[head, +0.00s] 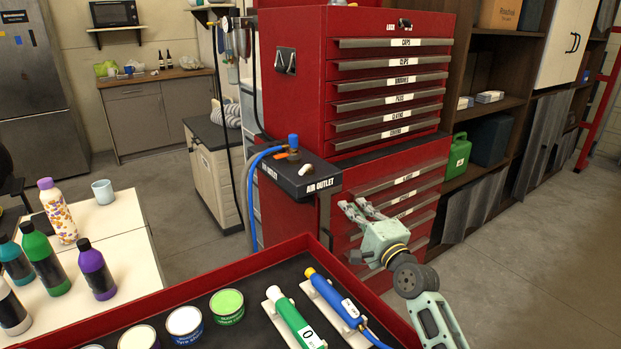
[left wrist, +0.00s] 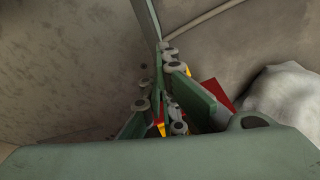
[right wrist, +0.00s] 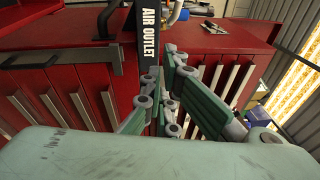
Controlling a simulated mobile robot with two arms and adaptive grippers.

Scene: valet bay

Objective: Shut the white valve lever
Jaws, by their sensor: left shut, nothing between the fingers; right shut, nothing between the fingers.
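The air outlet box (head: 300,183) is dark and fixed to the side of the red tool cabinet. A small white piece, seemingly the white valve lever (head: 307,169), is on its top near the front right edge. I cannot tell its exact angle. My right gripper (head: 350,206) is shut and empty, to the right of and below the box, in front of the drawers. In the right wrist view the box's labelled face (right wrist: 150,35) is just beyond the fingers (right wrist: 158,88). My left gripper (left wrist: 163,95) is shut and empty, seen only in its own wrist view.
A blue fitting (head: 293,141) with an orange piece (head: 287,154) and a blue hose (head: 255,165) are on the box's back left. Red tool cabinet drawers (head: 390,85) rise behind. A red-rimmed tray (head: 215,277) with cans and tools is in front. Open floor is at right.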

